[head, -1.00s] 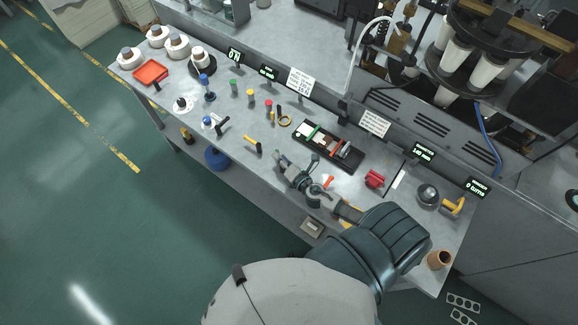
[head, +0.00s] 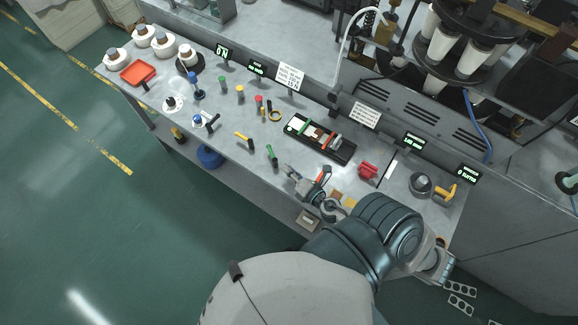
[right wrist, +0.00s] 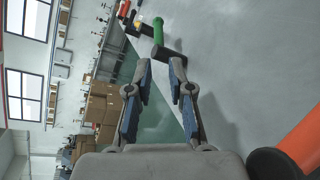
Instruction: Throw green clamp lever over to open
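The green clamp lever (head: 271,154) has a green handle with a dark end and stands near the front edge of the bench, left of my right gripper in the head view. My right gripper (head: 289,176) is over the bench, apart from the lever. In the right wrist view the green lever (right wrist: 158,32) shows beyond the fingertips, and my right gripper (right wrist: 161,63) is open with nothing between its blue-padded fingers. Whether the lever is thrown over I cannot tell. My left gripper is not in view.
An orange-handled lever (head: 325,175) stands close to the right of my gripper; its orange handle (right wrist: 303,143) shows large in the right wrist view. A yellow-handled lever (head: 243,139) stands to the left. A black fixture (head: 345,153) lies behind. Bare bench lies between the gripper and green lever.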

